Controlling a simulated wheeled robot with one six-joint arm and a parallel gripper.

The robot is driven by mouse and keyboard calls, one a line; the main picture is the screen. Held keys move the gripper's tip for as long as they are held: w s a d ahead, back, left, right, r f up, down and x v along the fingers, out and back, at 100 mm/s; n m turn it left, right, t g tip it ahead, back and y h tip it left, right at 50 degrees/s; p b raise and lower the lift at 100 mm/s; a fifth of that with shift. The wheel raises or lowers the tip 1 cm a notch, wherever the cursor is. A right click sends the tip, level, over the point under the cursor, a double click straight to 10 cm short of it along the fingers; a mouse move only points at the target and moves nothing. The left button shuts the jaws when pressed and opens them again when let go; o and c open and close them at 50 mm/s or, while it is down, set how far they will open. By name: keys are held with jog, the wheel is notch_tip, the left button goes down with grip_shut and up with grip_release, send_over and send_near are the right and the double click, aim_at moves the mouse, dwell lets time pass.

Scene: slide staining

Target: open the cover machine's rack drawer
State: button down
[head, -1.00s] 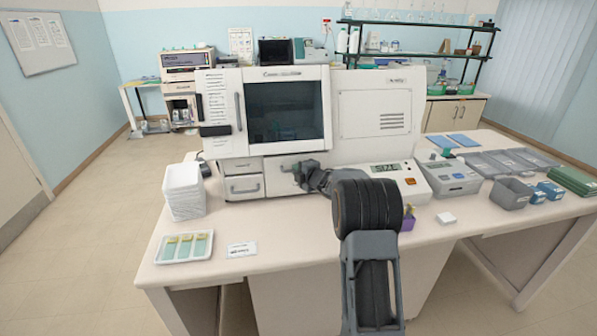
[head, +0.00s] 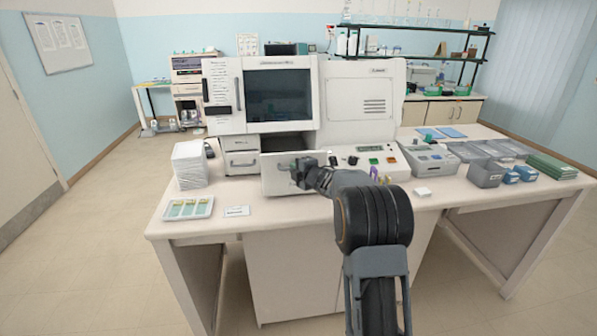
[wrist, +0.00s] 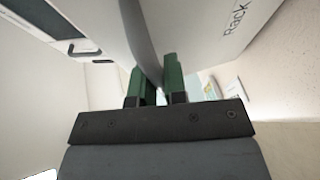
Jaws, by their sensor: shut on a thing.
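The cover machine (head: 360,105) stands on the bench, a white cabinet with a dark window. Its rack drawer (head: 279,184) is at the lower middle, and its front stands out from the machine body. In the wrist view the drawer front (wrist: 205,28) carries the word "Rack". My gripper (head: 297,171) is at the drawer front in the head view. In the wrist view the green fingers of my gripper (wrist: 156,82) are shut on the grey drawer handle (wrist: 143,45). My gripper hides most of the handle in the head view.
A white stack (head: 190,165) and a slide tray (head: 188,208) are on the bench at left, with a small label card (head: 237,211) beside them. A grey device (head: 432,160) and grey bins (head: 484,174) stand at right. The front bench edge is close below the drawer.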

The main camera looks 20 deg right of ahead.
jog(key=shift+w+d, duration=0.1)
jog(key=c, duration=1.4)
grip_release()
jog(key=shift+c, duration=0.2)
jog(key=b+v, duration=0.2)
jog(key=v, duration=1.2)
jog(key=shift+w, duration=0.1)
